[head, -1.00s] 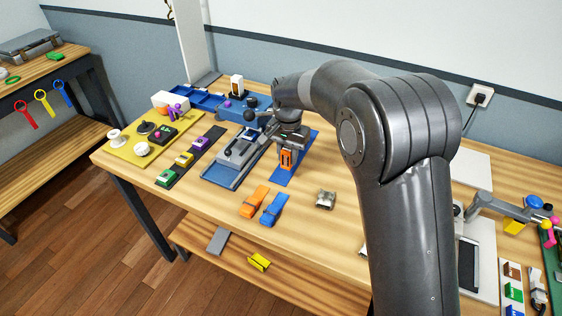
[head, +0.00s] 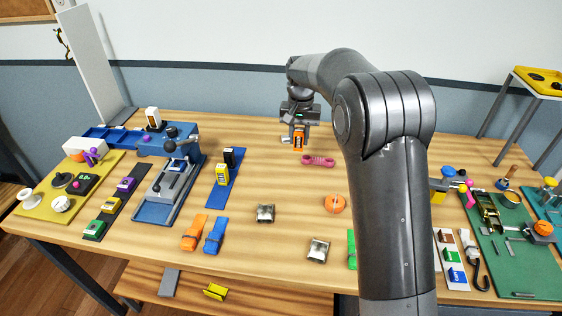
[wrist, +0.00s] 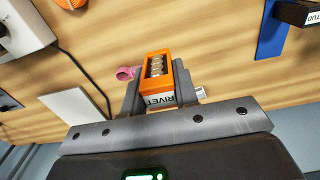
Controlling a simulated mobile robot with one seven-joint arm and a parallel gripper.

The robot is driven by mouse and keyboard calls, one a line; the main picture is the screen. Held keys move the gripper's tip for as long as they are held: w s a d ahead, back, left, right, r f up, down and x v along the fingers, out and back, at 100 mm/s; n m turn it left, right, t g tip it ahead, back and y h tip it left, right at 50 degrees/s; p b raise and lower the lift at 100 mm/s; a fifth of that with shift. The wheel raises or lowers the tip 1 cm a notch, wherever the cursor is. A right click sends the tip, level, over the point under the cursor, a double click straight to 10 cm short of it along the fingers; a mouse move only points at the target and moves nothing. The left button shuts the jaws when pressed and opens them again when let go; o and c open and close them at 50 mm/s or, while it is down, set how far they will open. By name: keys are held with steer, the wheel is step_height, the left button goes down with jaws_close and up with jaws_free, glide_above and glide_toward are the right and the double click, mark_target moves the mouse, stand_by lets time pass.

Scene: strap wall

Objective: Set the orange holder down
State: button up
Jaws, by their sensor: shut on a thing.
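The orange holder (head: 299,143) is upright between the fingers of my gripper (head: 299,131), over the back part of the wooden table. In the wrist view the orange holder (wrist: 172,60) is open toward the camera, with metal pieces inside and a "RIVET" label on one side. The fingers of my gripper (wrist: 157,92) are shut on its two sides. I cannot tell whether its base touches the table.
A pink figure-eight-shaped piece (head: 318,160) lies close to the right of the holder. A blue lever press (head: 170,180) stands left. Table left of the holder is clear.

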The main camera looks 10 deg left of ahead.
steer(key=w+d, duration=0.4)
steer(key=d, duration=0.2)
steer(key=a+f, duration=0.2)
steer(key=a, duration=0.1)
steer(key=w+a+f, duration=0.1)
steer(key=a+f, duration=0.2)
steer(key=a, duration=0.1)
steer(key=w+a+f, duration=0.1)
steer(key=a+f, duration=0.1)
steer(key=a, duration=0.2)
steer(key=shift+w+a+f, duration=0.15)
steer(key=shift+w+a, duration=0.05)
steer(key=shift+w, duration=0.05)
steer(key=shift+f, duration=1.95)
steer(key=shift+f, duration=0.15)
steer(key=o, duration=1)
steer(key=shift+o, duration=0.2)
